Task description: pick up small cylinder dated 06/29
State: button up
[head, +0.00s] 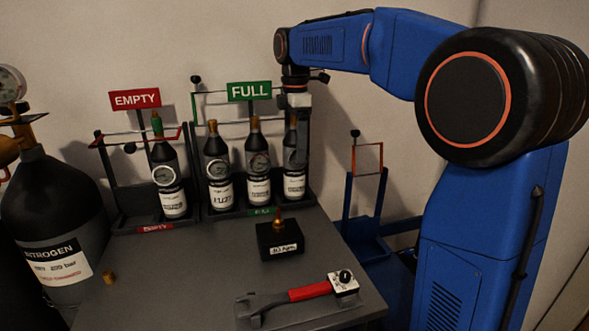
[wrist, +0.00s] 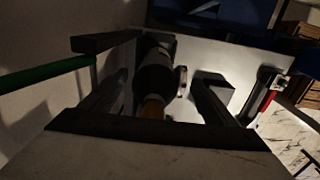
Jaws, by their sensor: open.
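Three small dark cylinders stand upright in the rack under the green FULL sign: a left one (head: 217,165), a middle one (head: 258,165) and a right one (head: 294,185). Each has a white label, but I cannot read the dates, so I cannot tell which is 06/29. Another small cylinder (head: 169,180) stands in the EMPTY rack. My gripper (head: 299,128) is at the top of the right cylinder and partly hides it. In the wrist view, my open fingers (wrist: 160,78) lie either side of a dark cylinder (wrist: 154,70) with an orange-brown top; I see no clear grip.
The FULL rack (head: 262,212) has a raised rail and a sign (head: 249,91) close to my gripper. A black block with a brass fitting (head: 280,240) and a red-handled wrench (head: 306,292) lie on the grey table (head: 180,270). A large nitrogen cylinder (head: 55,215) stands left.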

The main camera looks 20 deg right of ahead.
grip_shut()
jog(key=shift+r, duration=0.15)
